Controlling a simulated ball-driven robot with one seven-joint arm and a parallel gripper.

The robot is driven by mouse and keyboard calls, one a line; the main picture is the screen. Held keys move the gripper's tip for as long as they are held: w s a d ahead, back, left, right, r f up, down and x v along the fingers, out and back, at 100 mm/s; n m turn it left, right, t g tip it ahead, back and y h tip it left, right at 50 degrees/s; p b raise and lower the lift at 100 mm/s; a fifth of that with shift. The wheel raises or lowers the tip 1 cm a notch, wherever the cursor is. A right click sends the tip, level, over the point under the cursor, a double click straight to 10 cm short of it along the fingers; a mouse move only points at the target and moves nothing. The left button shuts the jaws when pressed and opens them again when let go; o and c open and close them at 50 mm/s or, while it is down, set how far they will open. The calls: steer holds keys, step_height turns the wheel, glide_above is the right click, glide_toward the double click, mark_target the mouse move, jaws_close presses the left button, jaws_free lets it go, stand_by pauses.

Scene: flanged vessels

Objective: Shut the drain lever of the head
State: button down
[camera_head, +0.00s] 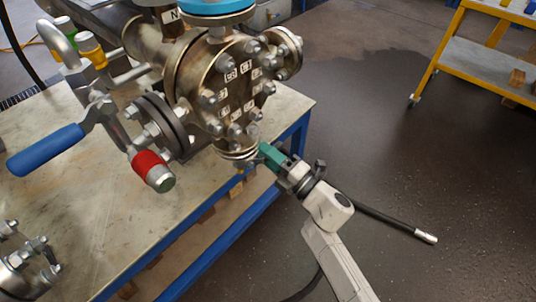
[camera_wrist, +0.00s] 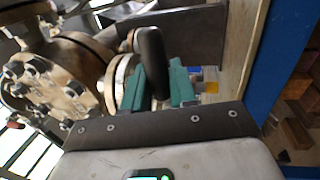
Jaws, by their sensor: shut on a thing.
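The head (camera_head: 236,88) is a round bolted metal cover with small white labels on the end of the vessel. It also shows at the left of the wrist view (camera_wrist: 62,82). My gripper (camera_head: 268,156) is at the lower right edge of the head. In the wrist view its teal fingers (camera_wrist: 164,88) are closed around a dark, rounded lever (camera_wrist: 152,52), which I take as the drain lever. The lever stands up between the fingers, close to a round metal fitting. In the head view the lever is hidden by the fingers. Its lower end is also hidden.
A valve with a blue handle (camera_head: 45,150) and a red-collared fitting (camera_head: 151,168) stick out at the left. The vessel rests on a metal-topped table (camera_head: 90,235) with a blue frame. A yellow cart (camera_head: 480,62) stands at the upper right. The floor between is mostly clear.

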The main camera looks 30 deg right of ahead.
steer(key=c, duration=1)
jaws_free()
steer(key=shift+c, duration=0.2)
steer(key=shift+s, duration=0.1)
steer(key=v, duration=1)
steer(key=shift+s, duration=0.3)
steer(key=shift+d+f, duration=0.1)
steer(key=shift+d, duration=0.05)
